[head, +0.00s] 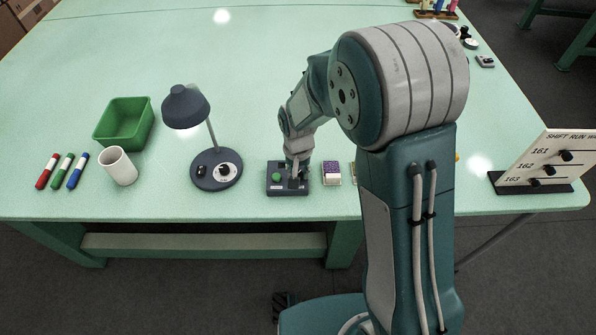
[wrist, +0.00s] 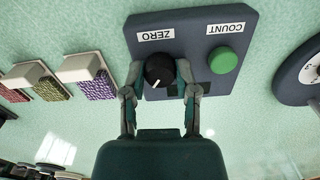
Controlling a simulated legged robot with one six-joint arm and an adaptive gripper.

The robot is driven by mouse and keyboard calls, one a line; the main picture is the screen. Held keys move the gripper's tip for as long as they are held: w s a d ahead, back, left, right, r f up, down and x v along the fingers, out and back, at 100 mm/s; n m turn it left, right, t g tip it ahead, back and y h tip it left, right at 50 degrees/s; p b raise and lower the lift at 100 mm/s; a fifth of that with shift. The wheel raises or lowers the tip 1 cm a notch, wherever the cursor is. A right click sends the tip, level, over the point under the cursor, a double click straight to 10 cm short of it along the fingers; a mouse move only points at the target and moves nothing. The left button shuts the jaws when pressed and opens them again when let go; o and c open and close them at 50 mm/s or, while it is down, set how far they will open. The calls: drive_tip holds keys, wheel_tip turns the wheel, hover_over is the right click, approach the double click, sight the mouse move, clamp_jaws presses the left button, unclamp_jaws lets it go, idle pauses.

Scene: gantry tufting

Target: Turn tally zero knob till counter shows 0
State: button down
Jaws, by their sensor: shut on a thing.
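The tally box (head: 287,190) is a dark grey block near the table's front edge. In the wrist view the box (wrist: 190,35) shows a black knob (wrist: 160,68) with a white pointer line by the label ZERO, and a green button (wrist: 223,60) by the label COUNT. My gripper (wrist: 160,80) has a finger on each side of the black knob and is shut on it. In the head view my gripper (head: 298,175) is over the right part of the box.
A desk lamp (head: 187,107) stands left of the box, with a white cup (head: 118,166), a green bin (head: 124,122) and markers (head: 62,171) farther left. Small tufted blocks (head: 332,173) lie close to the box's right. A sign board (head: 548,160) stands at the far right.

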drive_tip(key=shift+m, duration=0.3)
drive_tip(key=shift+c, duration=1.9)
unclamp_jaws()
drive_tip(key=shift+f, duration=0.1)
drive_tip(key=shift+a, duration=0.1)
wheel_tip(320, 180, up, 12)
drive_tip(key=shift+a, duration=0.1)
